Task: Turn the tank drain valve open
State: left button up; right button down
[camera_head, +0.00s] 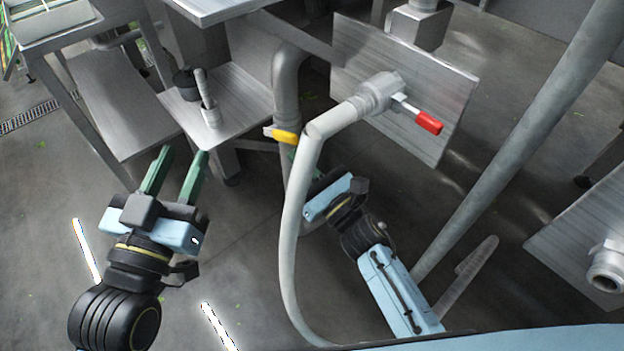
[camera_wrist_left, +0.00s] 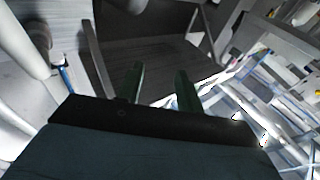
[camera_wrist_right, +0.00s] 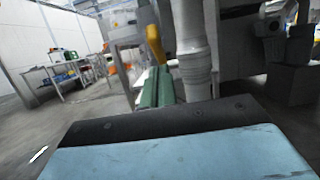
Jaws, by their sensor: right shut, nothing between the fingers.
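A yellow valve handle (camera_head: 285,137) juts sideways from a grey vertical pipe (camera_head: 287,95) in the head view. It also shows in the right wrist view, as a yellow lever (camera_wrist_right: 155,45) beside the pipe (camera_wrist_right: 193,50). My right gripper (camera_wrist_right: 156,78) is shut and empty, with its green fingertips close to the lever's lower end; I cannot tell whether they touch. In the head view its fingers are mostly hidden behind a pale hose (camera_head: 292,215). My left gripper (camera_head: 184,153) is open and empty at the left, well away from the handle.
A second valve with a red handle (camera_head: 429,123) sits on a metal plate (camera_head: 445,85), joined to the pale hose. A low metal shelf (camera_head: 240,100) carries a dark cup. A thick sloping pipe (camera_head: 520,140) crosses the right side.

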pick_arm(q)
jog(key=shift+f, duration=0.25)
pick_arm(e)
jog(key=shift+w+a+r, duration=0.15)
jog(key=shift+w+r, duration=0.05)
jog(key=shift+r, duration=0.3)
